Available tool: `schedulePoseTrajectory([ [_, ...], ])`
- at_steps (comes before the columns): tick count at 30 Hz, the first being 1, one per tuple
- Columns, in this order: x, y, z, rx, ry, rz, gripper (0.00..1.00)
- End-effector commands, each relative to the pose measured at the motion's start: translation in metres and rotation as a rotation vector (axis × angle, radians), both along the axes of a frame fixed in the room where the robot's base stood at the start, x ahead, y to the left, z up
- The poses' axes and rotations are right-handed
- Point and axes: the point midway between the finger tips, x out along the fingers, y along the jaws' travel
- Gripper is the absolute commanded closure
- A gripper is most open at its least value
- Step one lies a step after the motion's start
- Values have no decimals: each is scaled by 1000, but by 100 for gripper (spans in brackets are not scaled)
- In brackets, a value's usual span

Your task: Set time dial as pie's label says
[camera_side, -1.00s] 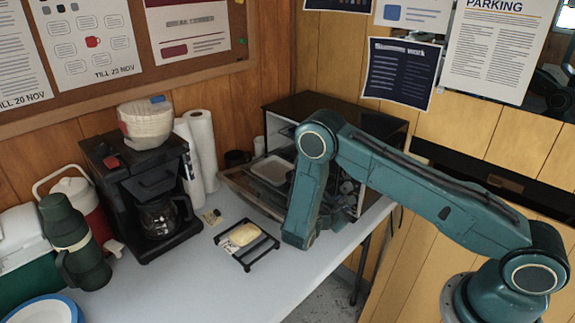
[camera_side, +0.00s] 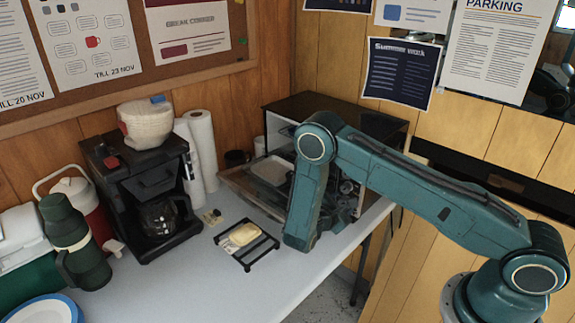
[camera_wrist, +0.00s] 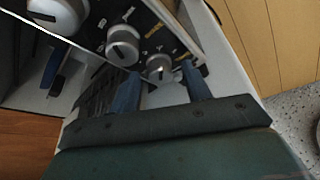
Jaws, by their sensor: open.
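In the wrist view, three round silver-grey dials sit in a row on the oven's dark front panel: the upper-left dial (camera_wrist: 58,10), the middle dial (camera_wrist: 123,44) and the lower-right dial (camera_wrist: 160,67). Small yellow markings beside them are too blurred to read. My gripper (camera_wrist: 162,72) is open, its two blue fingers on either side of the lower-right dial; I cannot tell whether they touch it. In the side view, a pale yellow item, perhaps the pie (camera_side: 243,234), lies on a black rack (camera_side: 262,250).
The black oven (camera_side: 330,105) stands with its door (camera_side: 240,185) down and a pale dish (camera_side: 270,170) inside. A coffee maker (camera_side: 140,190), paper rolls (camera_side: 201,135) and a green flask (camera_side: 75,245) stand left. The front tabletop (camera_side: 200,290) is clear.

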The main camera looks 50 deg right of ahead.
Motion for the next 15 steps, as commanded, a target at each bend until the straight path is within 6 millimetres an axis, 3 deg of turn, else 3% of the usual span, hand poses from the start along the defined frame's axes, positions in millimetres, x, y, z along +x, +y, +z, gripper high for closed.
schedulePoseTrajectory([
  [8, -3, 18, 6, 1, 0, 3, 52],
  [15, -9, 49, 18, 0, -1, 6, 52],
])
